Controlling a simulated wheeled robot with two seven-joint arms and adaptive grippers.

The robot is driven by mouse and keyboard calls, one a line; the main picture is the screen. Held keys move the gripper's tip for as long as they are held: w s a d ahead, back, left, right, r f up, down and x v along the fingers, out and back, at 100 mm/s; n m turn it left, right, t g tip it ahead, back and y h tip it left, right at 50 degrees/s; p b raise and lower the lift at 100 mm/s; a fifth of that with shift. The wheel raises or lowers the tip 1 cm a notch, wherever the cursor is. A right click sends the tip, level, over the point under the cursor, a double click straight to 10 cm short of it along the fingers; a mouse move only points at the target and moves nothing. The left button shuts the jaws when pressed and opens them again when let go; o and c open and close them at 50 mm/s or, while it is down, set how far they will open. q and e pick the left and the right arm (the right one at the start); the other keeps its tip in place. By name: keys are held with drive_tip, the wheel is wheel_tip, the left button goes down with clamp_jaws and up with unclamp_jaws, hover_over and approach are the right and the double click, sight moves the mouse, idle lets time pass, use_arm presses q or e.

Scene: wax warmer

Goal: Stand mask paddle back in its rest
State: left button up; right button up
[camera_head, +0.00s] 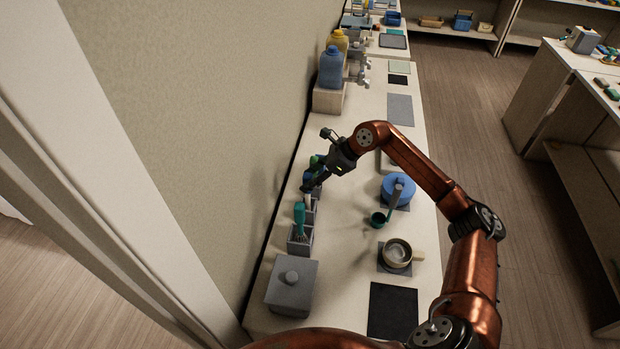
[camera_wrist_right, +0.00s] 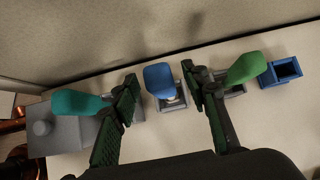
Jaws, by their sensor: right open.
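My right gripper (camera_head: 314,180) reaches over the row of small holders along the wall. In the right wrist view, its open fingers (camera_wrist_right: 160,77) stand either side of a blue handle (camera_wrist_right: 158,80), which rises from a grey holder (camera_wrist_right: 172,103); contact cannot be told. A teal handle (camera_wrist_right: 78,103) is to the left and a green handle (camera_wrist_right: 245,68) to the right, at another grey holder. In the head view, the teal handle (camera_head: 299,217) stands upright in a grey holder (camera_head: 300,240). Which handle is the mask paddle's cannot be told. My left gripper is not in view.
A grey lidded box (camera_head: 291,286) stands at the near end. A blue open box (camera_wrist_right: 283,72) ends the holder row. A dark mat (camera_head: 393,311) lies bare.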

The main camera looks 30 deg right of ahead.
drive_tip(key=shift+r, duration=0.1)
drive_tip(key=p+v, duration=0.2)
drive_tip(key=v, duration=0.5)
drive_tip(key=shift+s+d+r, duration=0.2)
drive_tip(key=shift+d, duration=0.05)
idle(1.2)
drive_tip(key=shift+r, duration=0.1)
idle(0.3)
drive_tip(key=v, duration=1.2)
drive_tip(key=shift+s, duration=0.1)
idle(0.5)
